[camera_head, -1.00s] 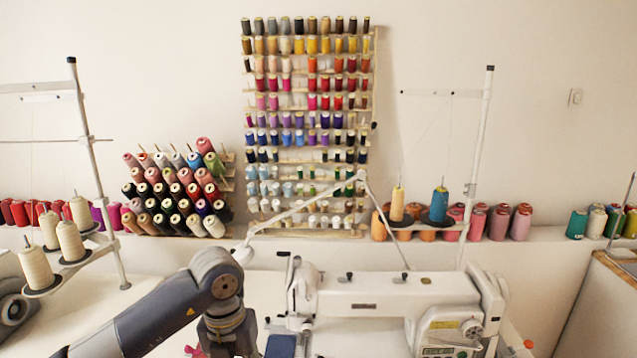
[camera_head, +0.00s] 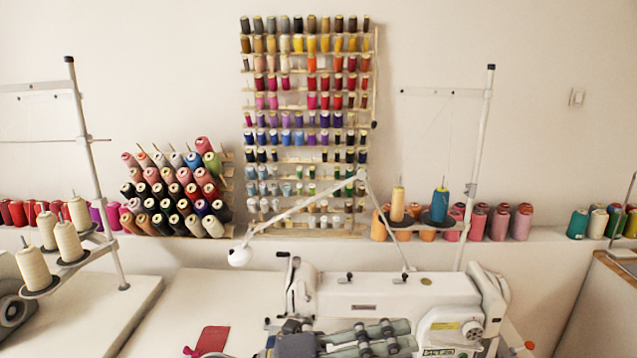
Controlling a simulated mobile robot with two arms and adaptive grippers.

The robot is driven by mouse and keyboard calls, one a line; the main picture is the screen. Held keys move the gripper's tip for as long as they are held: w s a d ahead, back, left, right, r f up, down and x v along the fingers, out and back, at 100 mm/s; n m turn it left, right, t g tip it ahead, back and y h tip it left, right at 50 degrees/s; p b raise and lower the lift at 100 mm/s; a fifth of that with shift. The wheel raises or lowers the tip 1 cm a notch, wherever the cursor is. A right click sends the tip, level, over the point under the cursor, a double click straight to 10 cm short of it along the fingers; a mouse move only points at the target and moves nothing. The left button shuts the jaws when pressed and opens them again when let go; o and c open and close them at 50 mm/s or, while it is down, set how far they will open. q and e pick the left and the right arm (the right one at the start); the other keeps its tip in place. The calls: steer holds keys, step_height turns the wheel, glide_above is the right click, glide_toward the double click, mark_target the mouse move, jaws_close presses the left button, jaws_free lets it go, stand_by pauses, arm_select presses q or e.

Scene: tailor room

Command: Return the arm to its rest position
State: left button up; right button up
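A gripper, which I take to be my left one (camera_head: 412,337), shows at the bottom centre, in front of the white sewing machine (camera_head: 390,298). Its two grey-green fingers point right and lie close together. I cannot tell whether they are open or shut, and no held object is visible. The rest of that arm is mostly below the picture edge. My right gripper is not in view.
A red flat piece (camera_head: 211,340) lies on the white table (camera_head: 190,302) left of the gripper. A white lamp (camera_head: 240,257) hangs above the table. Thread stands rise at left (camera_head: 90,170) and right (camera_head: 478,165). Spool racks (camera_head: 372,80) fill the wall behind.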

arm_select(q)
steer(key=w+a+r+n+t+h, duration=0.2)
steer(key=w+a+r+n+t, duration=0.25)
steer(key=n+t, duration=0.3)
steer(key=w+a+f+n+t+y, duration=0.1)
steer(key=w+a+n+t+y, duration=0.1)
steer(key=a+n+t+y, duration=0.4)
steer(key=w+a+f+n+t+y, duration=0.2)
steer(key=w+a+n+t+y, duration=0.1)
steer(key=a+n+t+y, duration=0.4)
steer(key=s+a+f+n+g+y, duration=0.1)
steer(key=a+f+n+g+y, duration=0.2)
steer(key=a+f+n+y, duration=0.45)
steer(key=s+a+f+n+g+y, duration=0.2)
steer(key=a+f+n+g, duration=0.15)
steer(key=f, duration=0.65)
steer(key=s+a+f+n+g, duration=0.1)
steer(key=s+f+g, duration=0.5)
steer(key=s+f, duration=0.45)
steer(key=s+a+f+n+g, duration=0.1)
steer(key=s+f+g, duration=0.55)
steer(key=s, duration=0.65)
step_height(320, 180, down, 27)
steer(key=s, duration=0.2)
steer(key=s+a+f+g, duration=0.2)
steer(key=s+f, duration=1.3)
steer(key=s, duration=0.1)
steer(key=shift+a+f+m+h, duration=0.15)
steer(key=shift+a+m+h, duration=0.2)
